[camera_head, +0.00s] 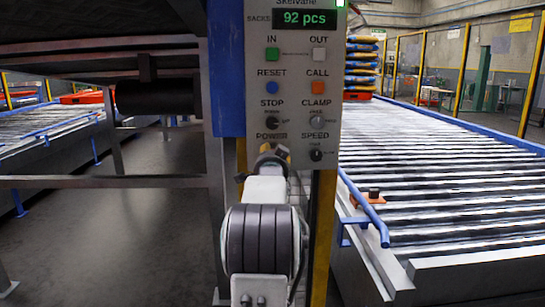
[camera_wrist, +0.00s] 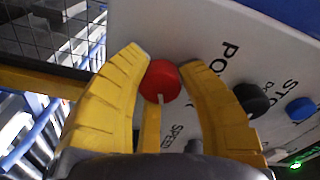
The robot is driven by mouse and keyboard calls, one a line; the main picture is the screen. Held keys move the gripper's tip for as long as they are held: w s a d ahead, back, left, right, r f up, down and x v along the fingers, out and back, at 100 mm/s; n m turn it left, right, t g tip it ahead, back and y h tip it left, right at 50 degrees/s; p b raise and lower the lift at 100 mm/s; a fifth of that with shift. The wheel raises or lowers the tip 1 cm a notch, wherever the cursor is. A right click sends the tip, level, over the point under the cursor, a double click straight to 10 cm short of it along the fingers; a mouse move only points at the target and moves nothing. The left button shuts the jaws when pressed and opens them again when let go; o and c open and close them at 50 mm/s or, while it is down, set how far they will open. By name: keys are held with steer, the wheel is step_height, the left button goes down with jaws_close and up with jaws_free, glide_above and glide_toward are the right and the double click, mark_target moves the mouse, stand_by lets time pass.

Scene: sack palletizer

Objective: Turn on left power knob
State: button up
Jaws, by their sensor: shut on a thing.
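The power knob is a red round knob with a pale pointer mark (camera_wrist: 161,78), in the wrist view. It sits on the light grey control panel (camera_wrist: 140,15), beside the printed word POWER. My gripper (camera_wrist: 167,58) has its two yellow fingers on either side of the knob and is shut on it. In the head view my gripper (camera_head: 268,160) reaches the panel (camera_head: 296,120) at its lower left, just under the POWER label, and hides the knob there. The pointer mark points toward the bottom of the wrist view.
The black STOP selector (camera_head: 271,122) is just above my gripper, and the SPEED knob (camera_head: 316,154) is close to its right. The display (camera_head: 304,19) reads 92 pcs. A roller conveyor (camera_head: 440,170) runs on the right; a metal frame (camera_head: 110,182) stands on the left.

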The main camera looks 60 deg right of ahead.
steer(key=shift+c, duration=0.9)
steer(key=m+b, duration=0.1)
steer(key=m, duration=0.3)
steer(key=shift+r+m, duration=0.1)
steer(key=shift+m, duration=0.2)
steer(key=o, duration=1.2)
steer(key=v, duration=1.2)
steer(key=shift+s, duration=0.1)
